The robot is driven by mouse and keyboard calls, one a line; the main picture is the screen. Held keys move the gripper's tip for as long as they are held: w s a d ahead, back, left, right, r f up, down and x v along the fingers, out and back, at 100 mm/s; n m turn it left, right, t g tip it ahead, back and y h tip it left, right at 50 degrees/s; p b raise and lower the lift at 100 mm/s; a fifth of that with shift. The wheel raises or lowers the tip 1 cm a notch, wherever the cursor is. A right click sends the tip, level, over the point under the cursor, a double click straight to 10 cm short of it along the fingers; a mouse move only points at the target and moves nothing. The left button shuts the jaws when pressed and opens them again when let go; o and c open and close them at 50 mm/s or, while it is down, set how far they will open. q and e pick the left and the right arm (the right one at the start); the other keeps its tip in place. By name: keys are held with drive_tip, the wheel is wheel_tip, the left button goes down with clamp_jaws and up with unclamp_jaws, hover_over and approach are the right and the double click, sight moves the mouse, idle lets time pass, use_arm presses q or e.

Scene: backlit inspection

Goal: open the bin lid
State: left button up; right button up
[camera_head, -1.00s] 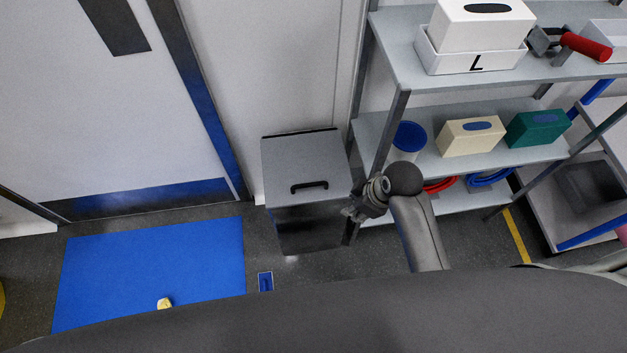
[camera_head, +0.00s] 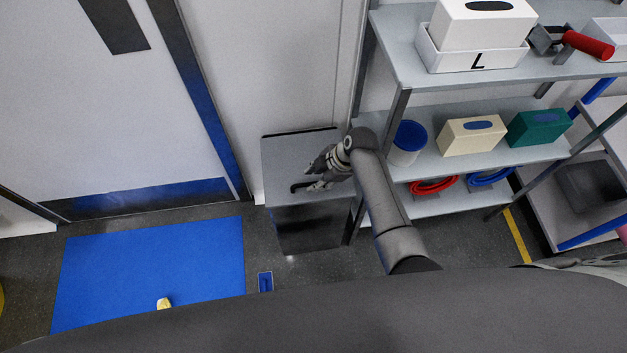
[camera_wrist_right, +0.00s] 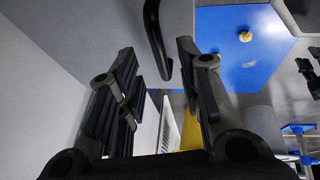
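The bin (camera_head: 308,228) is a grey box standing against the wall, left of the shelf rack. Its flat grey lid (camera_head: 285,153) is shut, with a black bar handle (camera_head: 296,188) near the front edge. My right gripper (camera_head: 316,174) is over the lid by the handle and hides part of it. In the right wrist view the handle (camera_wrist_right: 157,42) lies between the spread fingers of the right gripper (camera_wrist_right: 158,72), near the tips. The gripper is open, and I see no finger touching the handle. My left gripper is not in the head view.
The shelf rack (camera_head: 460,75) stands close to the right of the bin, with boxes and a blue-lidded tub (camera_head: 409,141). A blue mat (camera_head: 150,268) with a small yellow object (camera_head: 164,303) lies on the floor to the left. A small blue tray (camera_head: 265,282) is near the bin's base.

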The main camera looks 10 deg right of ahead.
drive_tip(key=shift+x, duration=1.45)
clamp_jaws()
